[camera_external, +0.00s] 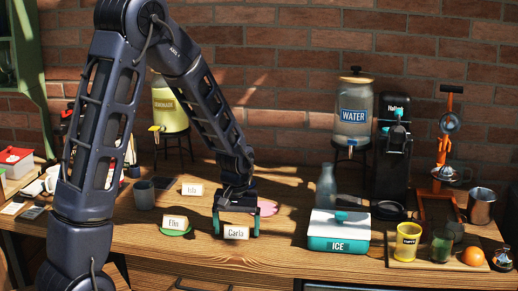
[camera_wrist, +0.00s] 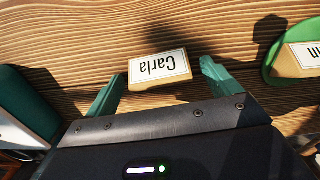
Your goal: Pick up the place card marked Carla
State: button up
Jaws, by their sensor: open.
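The place card marked Carla (camera_external: 236,232) is a small wooden block with a white label. It stands on the wooden table near its front edge, and its label reads upside down in the wrist view (camera_wrist: 158,68). My gripper (camera_external: 236,222) is open around it, with one teal finger to each side. In the wrist view the fingertips (camera_wrist: 165,82) flank the card, with a gap on both sides. The Elin card (camera_external: 175,222), its name partly readable, stands on a green disc to the left. A card reading Lila (camera_external: 192,189) stands farther back.
A white and teal ice box (camera_external: 338,231) stands to the right of my gripper. A pink item (camera_external: 267,208) lies just behind it. A grey cup (camera_external: 144,194) stands to the left. The table (camera_external: 290,263) is clear in front of the ice box.

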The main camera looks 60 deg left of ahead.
jog(key=c, duration=1.1)
jog(key=shift+o, duration=0.2)
jog(key=shift+r, duration=0.1)
